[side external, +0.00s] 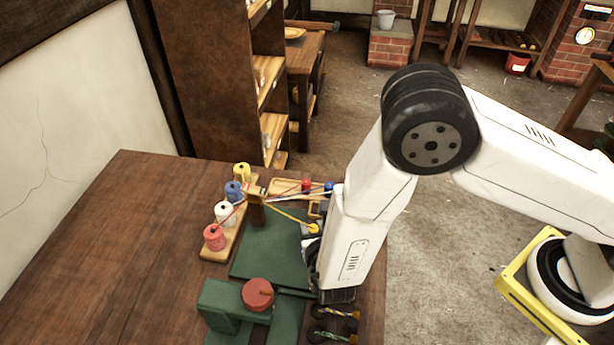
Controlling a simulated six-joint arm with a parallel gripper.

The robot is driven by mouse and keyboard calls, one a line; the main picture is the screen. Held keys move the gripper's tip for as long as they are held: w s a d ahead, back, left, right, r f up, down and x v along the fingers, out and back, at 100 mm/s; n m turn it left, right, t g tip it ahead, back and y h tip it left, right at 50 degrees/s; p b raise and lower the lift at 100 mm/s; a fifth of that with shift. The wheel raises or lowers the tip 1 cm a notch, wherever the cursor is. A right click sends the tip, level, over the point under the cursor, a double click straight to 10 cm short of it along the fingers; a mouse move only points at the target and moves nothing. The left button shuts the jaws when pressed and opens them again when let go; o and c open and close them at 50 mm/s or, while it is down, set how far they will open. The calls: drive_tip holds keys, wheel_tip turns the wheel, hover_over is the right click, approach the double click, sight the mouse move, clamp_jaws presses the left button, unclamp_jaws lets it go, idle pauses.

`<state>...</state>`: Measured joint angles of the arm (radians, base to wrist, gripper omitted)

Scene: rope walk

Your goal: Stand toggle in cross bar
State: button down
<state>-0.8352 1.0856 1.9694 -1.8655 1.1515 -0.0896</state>
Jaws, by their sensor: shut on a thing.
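My gripper (312,240) is low over the right part of the green mat, mostly hidden by my own arm. It is shut on a small yellow toggle (313,229), whose yellow strand runs up left to a wooden post (256,206). A red toggle (306,186) and a blue toggle (328,187) stand behind it, with strands leading back to the post. The cross bar cannot be made out clearly; small brown and grey parts (316,209) show just behind the yellow toggle. Whether the yellow toggle touches them cannot be told.
Yellow, blue, white and red spools (214,237) stand on a wooden strip left of the post. A green block with a round red piece (257,294) is in front. Dark tools (333,325) lie at the table's front right. The table's left side is clear.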

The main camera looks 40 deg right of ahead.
drive_tip(key=shift+f, duration=0.2)
drive_tip(key=shift+c, duration=2)
unclamp_jaws()
drive_tip(key=shift+r, duration=0.1)
drive_tip(key=shift+r, duration=0.1)
drive_tip(key=shift+v, duration=3.7)
